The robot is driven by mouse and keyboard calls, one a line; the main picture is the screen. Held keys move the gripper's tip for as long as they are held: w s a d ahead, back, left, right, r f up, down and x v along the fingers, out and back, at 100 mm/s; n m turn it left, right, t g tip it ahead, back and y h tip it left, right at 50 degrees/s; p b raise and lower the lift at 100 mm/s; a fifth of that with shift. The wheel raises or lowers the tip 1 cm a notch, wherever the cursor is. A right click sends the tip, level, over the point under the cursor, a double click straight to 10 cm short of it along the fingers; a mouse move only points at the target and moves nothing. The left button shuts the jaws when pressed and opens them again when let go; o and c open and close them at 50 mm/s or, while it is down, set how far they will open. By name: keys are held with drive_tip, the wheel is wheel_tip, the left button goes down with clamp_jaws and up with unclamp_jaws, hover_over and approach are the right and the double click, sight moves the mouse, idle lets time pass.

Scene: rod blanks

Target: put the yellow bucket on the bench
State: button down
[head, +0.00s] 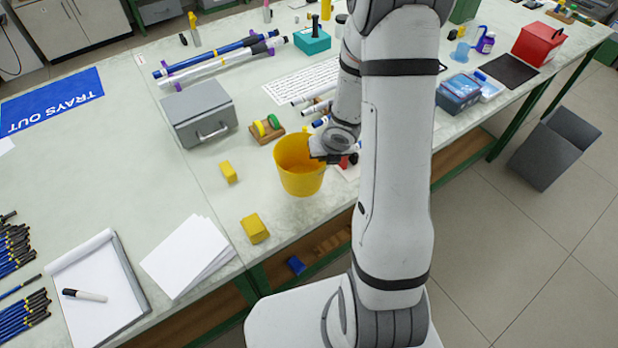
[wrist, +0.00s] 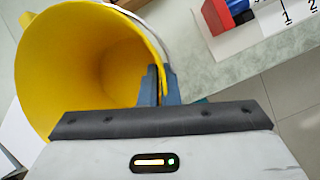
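The yellow bucket (head: 298,172) is upright over the pale bench top (head: 222,202), close to its front edge, in the head view. I cannot tell whether its base touches the bench. My gripper (head: 328,155) is at the bucket's right rim. In the wrist view the bucket (wrist: 75,70) shows its open mouth and looks empty inside. The two blue-grey fingers of my gripper (wrist: 163,88) are close together with the bucket's wall between them. A thin pale handle curves along the rim. My arm hides part of the bench behind the bucket.
Two yellow blocks (head: 255,229) (head: 229,172) lie left of the bucket. A grey box (head: 200,113) and a wooden holder with coloured discs (head: 266,130) stand behind it. White sheets (head: 188,256) lie front left. A grey bin (head: 553,149) is on the floor at right.

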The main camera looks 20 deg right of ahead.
sight(302, 167)
wheel_tip(302, 167, down, 6)
drive_tip(key=b, duration=0.3)
drive_tip(key=shift+a, duration=0.15)
drive_tip(key=shift+f+b, duration=0.2)
drive_tip(key=shift+b, duration=0.15)
drive_tip(key=c, duration=1.7)
unclamp_jaws()
drive_tip(key=shift+r, duration=0.1)
